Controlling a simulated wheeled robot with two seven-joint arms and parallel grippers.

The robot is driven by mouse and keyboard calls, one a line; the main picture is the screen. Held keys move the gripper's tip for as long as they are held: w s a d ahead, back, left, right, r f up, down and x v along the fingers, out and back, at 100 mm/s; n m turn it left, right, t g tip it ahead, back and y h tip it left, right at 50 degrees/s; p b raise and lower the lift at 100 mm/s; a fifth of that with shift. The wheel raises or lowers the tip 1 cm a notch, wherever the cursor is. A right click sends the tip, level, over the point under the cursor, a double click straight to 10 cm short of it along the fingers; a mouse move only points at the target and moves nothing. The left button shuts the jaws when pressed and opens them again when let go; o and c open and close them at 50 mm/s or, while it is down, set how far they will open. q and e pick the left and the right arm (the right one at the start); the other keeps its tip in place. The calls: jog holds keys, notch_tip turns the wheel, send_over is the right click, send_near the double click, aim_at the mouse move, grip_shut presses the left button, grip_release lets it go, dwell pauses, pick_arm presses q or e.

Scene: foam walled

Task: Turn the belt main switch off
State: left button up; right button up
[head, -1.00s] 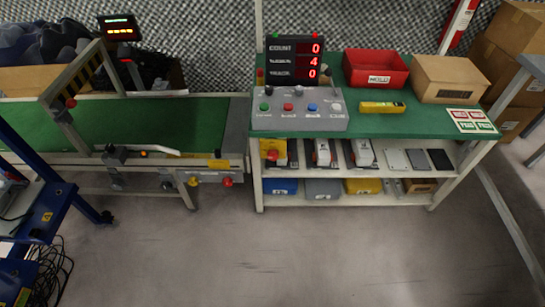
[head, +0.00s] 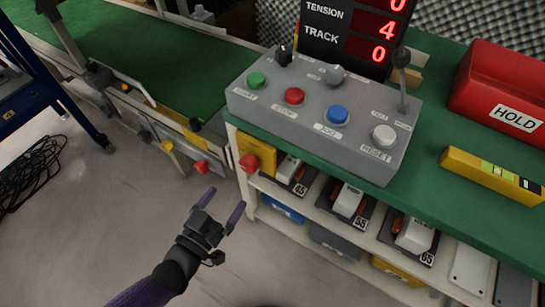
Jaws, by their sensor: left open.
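A red knob (head: 249,162) on a yellow box (head: 257,149) sits under the left end of the green-topped bench; no label on it is readable. Another red knob (head: 201,167) and a yellow knob (head: 167,146) are on the side of the conveyor (head: 180,62). I cannot tell from labels which is the belt main switch. My left gripper (head: 221,206) is open and empty, below and slightly left of the bench's red knob, apart from it. My right gripper is not in view.
A grey control box (head: 313,115) on the bench carries green, red, blue and white buttons, knobs and a lever. A red HOLD bin (head: 500,95) and a yellow device (head: 492,175) are to its right. A blue cart (head: 45,95) stands left. Floor around my gripper is clear.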

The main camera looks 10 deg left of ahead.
aim_at(246, 168)
pick_arm(q)
jog(key=b+x, duration=0.4)
jog(key=x, duration=0.5)
jog(key=shift+w+r, duration=0.1)
jog(key=shift+w, duration=0.05)
jog(key=shift+w+r, duration=0.1)
jog(key=shift+w, duration=0.1)
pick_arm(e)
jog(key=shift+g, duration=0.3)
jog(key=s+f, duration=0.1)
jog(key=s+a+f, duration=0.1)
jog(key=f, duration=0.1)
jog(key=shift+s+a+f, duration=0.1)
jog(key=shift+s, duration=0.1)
pick_arm(q)
jog(key=c, duration=1.3)
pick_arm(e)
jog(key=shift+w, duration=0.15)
